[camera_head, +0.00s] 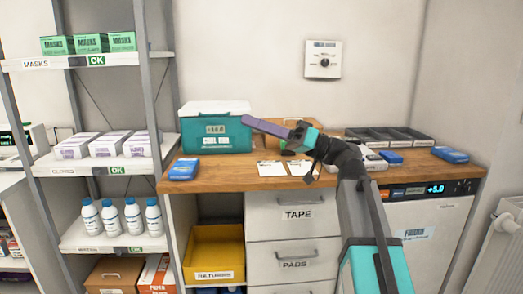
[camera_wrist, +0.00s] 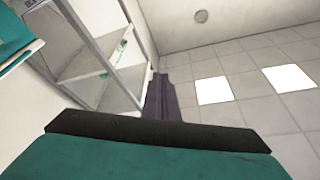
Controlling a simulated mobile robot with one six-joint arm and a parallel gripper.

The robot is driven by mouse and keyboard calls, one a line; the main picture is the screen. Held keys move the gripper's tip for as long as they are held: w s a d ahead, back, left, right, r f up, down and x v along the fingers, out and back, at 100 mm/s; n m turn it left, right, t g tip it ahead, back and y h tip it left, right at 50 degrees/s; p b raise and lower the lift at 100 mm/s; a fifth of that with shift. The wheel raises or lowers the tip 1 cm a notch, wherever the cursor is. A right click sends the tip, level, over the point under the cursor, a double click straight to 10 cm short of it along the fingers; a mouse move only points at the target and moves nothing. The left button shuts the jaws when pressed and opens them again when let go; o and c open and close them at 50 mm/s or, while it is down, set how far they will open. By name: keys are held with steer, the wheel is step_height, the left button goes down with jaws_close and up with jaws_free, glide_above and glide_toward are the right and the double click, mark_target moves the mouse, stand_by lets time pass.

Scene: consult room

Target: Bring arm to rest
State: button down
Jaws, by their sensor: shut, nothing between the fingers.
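My gripper (camera_head: 250,122) is at the end of my arm, above the wooden counter (camera_head: 232,184). Its long purple fingers are together and empty, pointing left. In the head view they overlap the right side of the teal cool box (camera_head: 216,137); I cannot tell the gap between them. My arm rises from the bottom right and bends at the wrist over the counter. In the wrist view the shut fingers (camera_wrist: 160,98) show beyond the dark and teal gripper body, with nothing between them.
A shelf rack (camera_head: 155,90) with boxes and bottles stands left. On the counter are a blue pack (camera_head: 184,169), white cards (camera_head: 271,168), a brown box (camera_head: 300,128), grey trays (camera_head: 370,138) and another blue pack (camera_head: 450,155). A wall dial (camera_head: 323,61) is behind.

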steer(key=w+a+f+m+t+h+p, duration=0.1)
steer(key=w+f+m+p, duration=0.2)
steer(key=f, duration=0.9)
steer(key=w+a+f+m+t+h+p, duration=0.1)
steer(key=w+f+m+h+p, duration=0.2)
steer(key=f, duration=0.8)
steer(key=s+a+f+m+g+h+p, duration=0.15)
steer(key=s+f, duration=0.25)
steer(key=f, duration=0.9)
steer(key=s+d+f+m+g+h+p, duration=0.1)
steer(key=s+f+m+h+p, duration=0.15)
steer(key=f, duration=1.05)
steer(key=s+d+f+g+h+p, duration=0.2)
steer(key=s+d+f+h, duration=0.1)
steer(key=s+f, duration=0.85)
steer(key=s+d+f+g+h+p, duration=0.3)
steer(key=s+d+f, duration=0.1)
steer(key=s+f, duration=0.75)
steer(key=s+d+f+g+h, duration=0.1)
steer(key=s+d+f+h, duration=0.1)
steer(key=s+d+h, duration=0.2)
steer(key=s+d+f+m+h, duration=0.1)
steer(key=s+d+f+h, duration=0.2)
steer(key=s+d, duration=0.4)
steer(key=d, duration=0.3)
steer(key=shift+s+d+f+m+g+h, duration=0.25)
steer(key=shift+m+g+h, duration=0.05)
steer(key=shift+g+h, duration=0.1)
